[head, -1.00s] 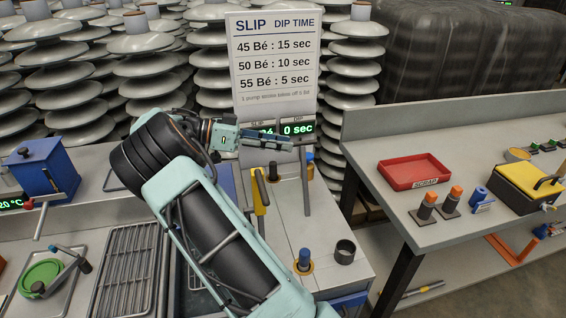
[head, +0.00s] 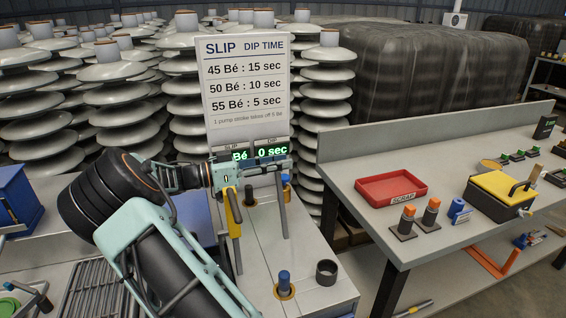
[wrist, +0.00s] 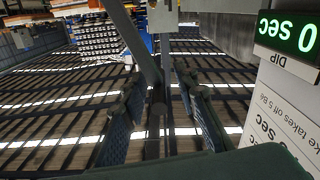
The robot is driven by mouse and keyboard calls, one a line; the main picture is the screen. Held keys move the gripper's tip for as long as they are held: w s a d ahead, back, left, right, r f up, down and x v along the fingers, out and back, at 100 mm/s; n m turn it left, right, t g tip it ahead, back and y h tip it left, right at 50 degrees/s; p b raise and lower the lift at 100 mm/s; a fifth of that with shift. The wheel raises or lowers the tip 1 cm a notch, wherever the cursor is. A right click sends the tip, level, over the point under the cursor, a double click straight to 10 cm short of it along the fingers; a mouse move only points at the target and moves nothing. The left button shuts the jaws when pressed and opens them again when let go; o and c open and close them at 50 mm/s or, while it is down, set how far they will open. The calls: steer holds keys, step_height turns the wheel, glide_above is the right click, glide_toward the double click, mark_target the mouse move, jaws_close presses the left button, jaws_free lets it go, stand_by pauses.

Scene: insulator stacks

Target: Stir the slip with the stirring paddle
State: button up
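A grey rod (head: 283,212), which may be the stirring paddle's shaft, stands nearly upright over the grey bench top. Its upper end is at the tips of my gripper (head: 284,166). In the wrist view, my gripper (wrist: 165,92) has its two fingers apart, with a gap between them. A dark, round-ended post (wrist: 157,108) shows in that gap, and a grey shaft (wrist: 145,50) runs up the picture from it. I see no clear contact by either finger. The slip itself is not visible. A sign headed SLIP DIP TIME (head: 247,85) stands behind the gripper.
A display reading 0 sec (head: 270,152) is close behind my gripper. A yellow-handled tool (head: 233,205), a blue-topped post (head: 284,281) and a dark cup (head: 327,272) stand nearby on the bench. A red scrap tray (head: 391,190) is on the right table.

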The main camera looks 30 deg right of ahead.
steer(key=shift+s+d, duration=0.15)
steer(key=shift+d, duration=0.5)
jaws_close()
